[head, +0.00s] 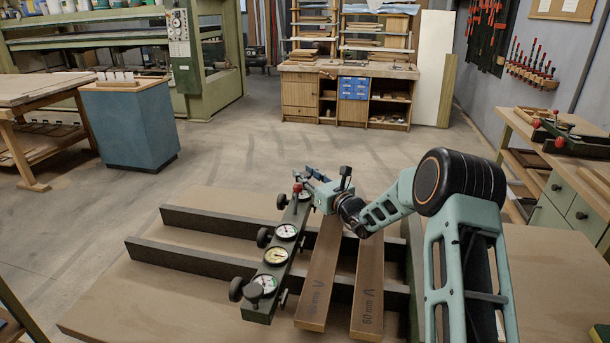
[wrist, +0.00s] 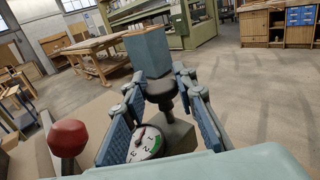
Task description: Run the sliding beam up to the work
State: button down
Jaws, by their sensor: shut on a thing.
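The sliding beam (head: 266,300) is a dark green bar with several dial gauges along its top and black knobs at its sides. It lies across two dark rails. The work appears to be two long wooden pieces, a left one (head: 319,275) and a right one (head: 368,280), the right one marked 60 mm. The beam is just left of the left piece; I cannot tell whether they touch. My gripper (head: 314,178) is at the beam's far end. In the wrist view its blue-padded fingers are shut on a black knob (wrist: 161,89), beside a dial (wrist: 146,143).
A red ball knob (wrist: 68,138) stands close to my gripper. The dark rails (head: 190,257) run left over the tan table, bare there. A blue cabinet (head: 131,128) and a workbench (head: 348,70) stand beyond open floor. A green-drawered bench (head: 565,212) is at right.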

jog(key=s+d+b, duration=0.1)
jog(key=s+d, duration=0.1)
jog(key=d, duration=1.2)
jog(key=shift+s, duration=0.35)
jog(key=shift+d+f, duration=0.1)
jog(key=c, duration=1.6)
grip_release()
notch_tip(320, 180, up, 10)
